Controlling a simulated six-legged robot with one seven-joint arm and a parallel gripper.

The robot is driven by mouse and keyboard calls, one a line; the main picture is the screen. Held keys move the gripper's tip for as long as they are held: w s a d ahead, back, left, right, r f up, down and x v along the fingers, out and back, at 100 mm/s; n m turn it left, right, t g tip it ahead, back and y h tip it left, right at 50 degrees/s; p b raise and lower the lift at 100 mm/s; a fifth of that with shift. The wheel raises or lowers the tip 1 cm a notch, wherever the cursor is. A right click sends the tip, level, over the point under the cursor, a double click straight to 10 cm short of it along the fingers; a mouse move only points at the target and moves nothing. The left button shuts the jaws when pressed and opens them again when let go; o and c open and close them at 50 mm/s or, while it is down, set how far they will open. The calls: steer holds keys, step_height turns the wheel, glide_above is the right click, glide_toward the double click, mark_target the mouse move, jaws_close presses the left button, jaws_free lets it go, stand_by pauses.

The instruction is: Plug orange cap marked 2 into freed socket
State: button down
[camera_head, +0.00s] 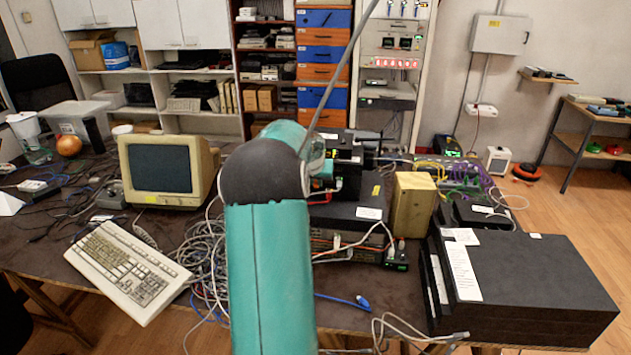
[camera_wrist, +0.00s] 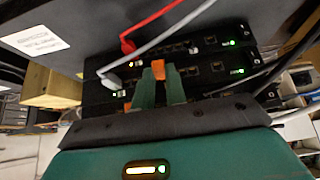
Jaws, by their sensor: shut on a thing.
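In the wrist view an orange cap (camera_wrist: 158,69) sits between the fingertips of my gripper (camera_wrist: 161,82), which is shut on it. Any mark on the cap is too small to read. The cap is in front of the port row of a black network unit (camera_wrist: 205,72); I cannot tell whether it touches a socket. An open-looking socket (camera_wrist: 217,67) shows to the right of the cap. A second small orange piece (camera_wrist: 128,107) shows low, left of the left finger. In the head view my arm covers most of the gripper and the ports.
A red cable (camera_wrist: 165,20) and a grey cable (camera_wrist: 160,45) run into ports left of the cap. Dark cables (camera_wrist: 265,75) cross at right. A yellowish box (camera_head: 412,205) stands beside the stacked units. Black boxes (camera_head: 520,280) fill the table's right end.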

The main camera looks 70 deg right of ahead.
steer(key=shift+d, duration=0.3)
stand_by(0.4)
steer(key=c, duration=1.4)
jaws_free()
steer(key=shift+o, duration=0.2)
steer(key=v, duration=1.3)
steer(key=shift+a+r, duration=0.15)
steer(key=shift+r, duration=0.2)
